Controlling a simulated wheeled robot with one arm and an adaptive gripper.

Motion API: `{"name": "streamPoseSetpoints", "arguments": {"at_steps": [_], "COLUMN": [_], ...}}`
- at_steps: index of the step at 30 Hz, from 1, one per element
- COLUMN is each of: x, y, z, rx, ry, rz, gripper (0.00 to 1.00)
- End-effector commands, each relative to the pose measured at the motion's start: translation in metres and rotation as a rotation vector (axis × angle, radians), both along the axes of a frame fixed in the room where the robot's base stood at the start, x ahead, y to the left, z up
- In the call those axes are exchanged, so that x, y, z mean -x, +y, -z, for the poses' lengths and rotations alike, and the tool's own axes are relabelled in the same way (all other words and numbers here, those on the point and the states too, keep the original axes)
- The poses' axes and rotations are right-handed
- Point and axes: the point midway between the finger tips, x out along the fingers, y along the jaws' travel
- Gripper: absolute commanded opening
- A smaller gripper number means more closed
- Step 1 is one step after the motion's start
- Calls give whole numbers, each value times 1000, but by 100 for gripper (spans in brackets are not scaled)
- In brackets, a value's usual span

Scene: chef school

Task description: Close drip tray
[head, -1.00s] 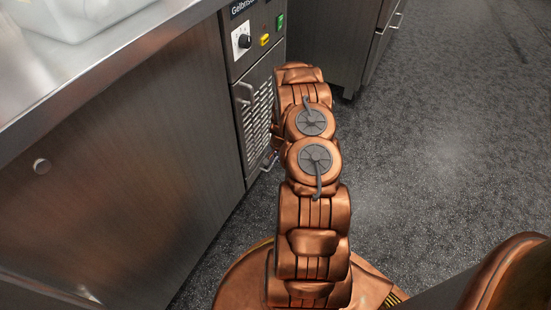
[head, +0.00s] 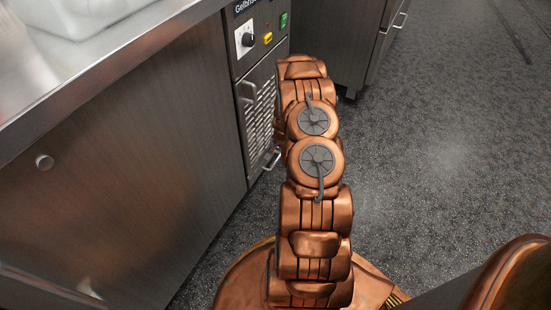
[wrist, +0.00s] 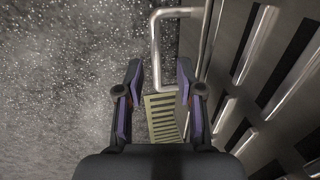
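In the wrist view my gripper (wrist: 159,76) is open, its two dark fingers apart with nothing clasped. A yellowish slotted piece (wrist: 163,118), apparently the drip tray, shows between the fingers, beside the slatted front. A bent metal bar handle (wrist: 156,45) rises in front of the fingertips; I cannot tell whether the right finger touches it. In the head view a small metal handle (head: 271,160) sticks out low on the appliance front. My arm hides my gripper and most of the tray area there.
A steel cabinet (head: 110,170) with a counter (head: 95,70) stands at left, another cabinet (head: 338,40) behind. The speckled floor (head: 450,150) at right is open.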

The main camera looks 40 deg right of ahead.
Motion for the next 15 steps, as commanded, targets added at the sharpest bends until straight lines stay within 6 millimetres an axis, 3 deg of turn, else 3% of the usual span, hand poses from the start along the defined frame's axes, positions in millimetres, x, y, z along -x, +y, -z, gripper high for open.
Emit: {"name": "streamPoseSetpoints", "arguments": {"at_steps": [15], "x": [10], "y": [-4], "z": [-69], "rx": [2], "ry": [-3], "rz": [1], "gripper": [37]}}
